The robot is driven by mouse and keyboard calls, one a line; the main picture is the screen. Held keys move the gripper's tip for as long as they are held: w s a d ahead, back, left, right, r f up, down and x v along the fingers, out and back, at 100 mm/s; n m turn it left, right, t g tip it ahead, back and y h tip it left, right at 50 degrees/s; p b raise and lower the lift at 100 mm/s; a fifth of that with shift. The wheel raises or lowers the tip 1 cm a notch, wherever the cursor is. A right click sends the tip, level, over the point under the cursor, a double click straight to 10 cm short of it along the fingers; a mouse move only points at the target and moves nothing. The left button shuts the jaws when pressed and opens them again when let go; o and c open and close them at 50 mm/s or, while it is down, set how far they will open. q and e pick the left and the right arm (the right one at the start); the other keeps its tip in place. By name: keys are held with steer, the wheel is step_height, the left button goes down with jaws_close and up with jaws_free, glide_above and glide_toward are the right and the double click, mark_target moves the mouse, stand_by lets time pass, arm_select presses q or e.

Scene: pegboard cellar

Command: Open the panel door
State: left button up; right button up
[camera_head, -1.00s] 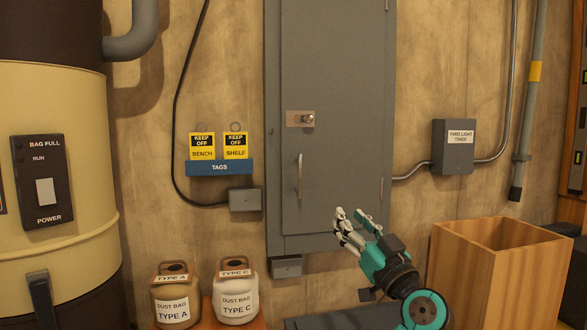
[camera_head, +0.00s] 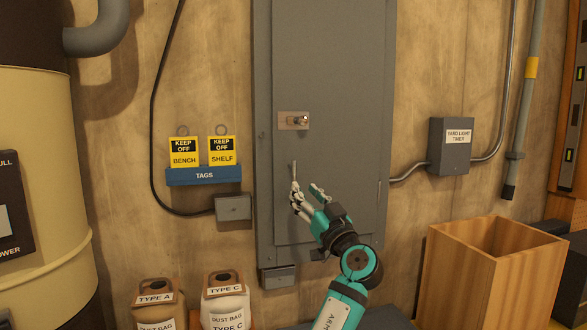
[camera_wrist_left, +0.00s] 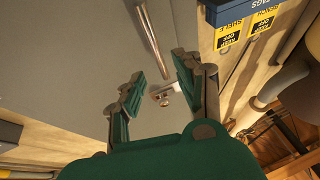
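The grey panel door (camera_head: 340,90) is shut in its frame on the wall in the head view. Its upright bar handle (camera_head: 294,168) is on the left side of the door, below a latch plate with a knob (camera_head: 293,120). My left gripper (camera_head: 306,189) is open and empty at the handle's lower part, which its fingers hide. In the left wrist view the handle (camera_wrist_left: 153,38) shows between the spread fingers (camera_wrist_left: 158,66), with the latch plate (camera_wrist_left: 165,93) beyond its end. I cannot tell whether a finger touches the handle. My right gripper is not in view.
A blue tag holder (camera_head: 204,176) with two yellow tags and a grey box (camera_head: 233,207) are left of the panel. A wooden bin (camera_head: 455,270) stands at lower right, dust bag containers (camera_head: 224,297) at lower left.

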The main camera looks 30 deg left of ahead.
mark_target(295, 178)
arm_select(q)
steer(key=p+x, duration=0.1)
steer(key=x, duration=0.2)
steer(key=p+x, duration=0.1)
steer(key=x, duration=0.2)
steer(key=shift+d+r, duration=0.1)
steer(key=shift+r, duration=0.15)
steer(key=shift+a, duration=0.25)
steer(key=shift+w+a, duration=0.2)
jaws_close()
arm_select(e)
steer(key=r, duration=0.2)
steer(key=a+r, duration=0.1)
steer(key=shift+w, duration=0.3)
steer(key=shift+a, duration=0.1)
